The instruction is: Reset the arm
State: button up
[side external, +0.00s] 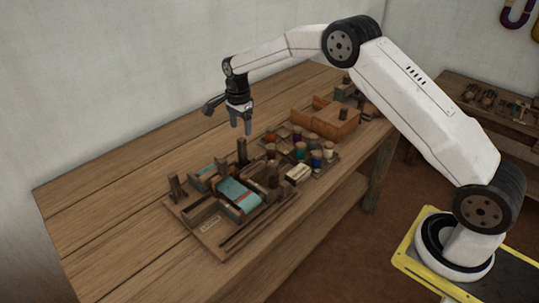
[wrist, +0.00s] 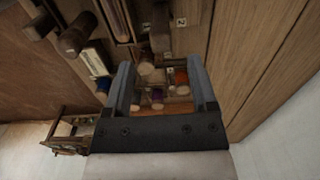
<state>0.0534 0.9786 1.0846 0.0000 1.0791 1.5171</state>
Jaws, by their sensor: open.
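My gripper (side external: 242,127) points down over the wooden table, above the back edge of the small loom. It is open, with nothing visible between its fingers. In the wrist view my gripper (wrist: 163,82) shows two grey fingers spread apart, with spools on the bench visible beyond the gap. The arm reaches out from its base at the right, bent at a high elbow.
The loom (side external: 238,192) with teal cloth lies on the table (side external: 110,187). Several thread spools (side external: 316,158) stand right of it. An orange-brown box (side external: 334,124) is behind them. The table's left part is clear. A second bench (side external: 500,112) stands at the right.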

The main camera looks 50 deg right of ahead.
jog(key=shift+s, duration=0.1)
jog(key=shift+s+a+r+n, duration=0.15)
jog(key=shift+s+r+n, duration=0.25)
jog(key=shift+n, duration=0.1)
jog(key=s+a+r+n+t, duration=0.1)
jog(key=s+n, duration=0.7)
jog(key=s, duration=0.7)
jog(key=s+a+r+n+t, duration=0.1)
jog(key=s+a+n, duration=0.1)
jog(key=s+n, duration=0.7)
jog(key=s, duration=0.6)
jog(key=shift+s+r+t, duration=0.15)
jog(key=shift+r+t, duration=0.15)
dwell(0.4)
